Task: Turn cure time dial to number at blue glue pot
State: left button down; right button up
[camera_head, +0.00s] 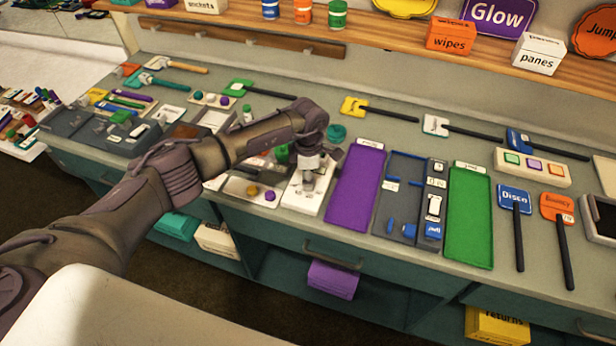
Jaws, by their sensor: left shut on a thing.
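A white panel (304,201) lies on the grey counter, left of the purple mat. My left gripper (308,178) points down over this panel and is shut on a small knob there, which looks like the dial. The gripper covers most of the knob, and its numbers and setting cannot be read. A small blue pot (271,9) stands on the wooden shelf, beside an orange pot (303,12) and a green pot (337,14). Any number at the blue pot is too small to read. My right gripper is not in view.
A purple mat (356,188), a blue-grey tray (396,200) and a green mat (469,215) lie right of the panel. A teal round thing (337,133) sits behind the gripper. A board with a yellow and a purple knob (270,196) lies just left.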

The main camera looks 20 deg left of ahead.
pick_arm(q)
jog(key=n+b, duration=0.2)
jog(key=n, duration=0.2)
jog(key=shift+f+b, duration=0.15)
jog(key=shift+b, duration=0.15)
jog(key=n+b, duration=0.1)
jog(key=n, duration=0.2)
jog(key=shift+n+b, duration=0.6)
jog(key=shift+n, duration=0.7)
jog(key=c, duration=0.8)
grip_release()
jog(key=shift+c, duration=0.2)
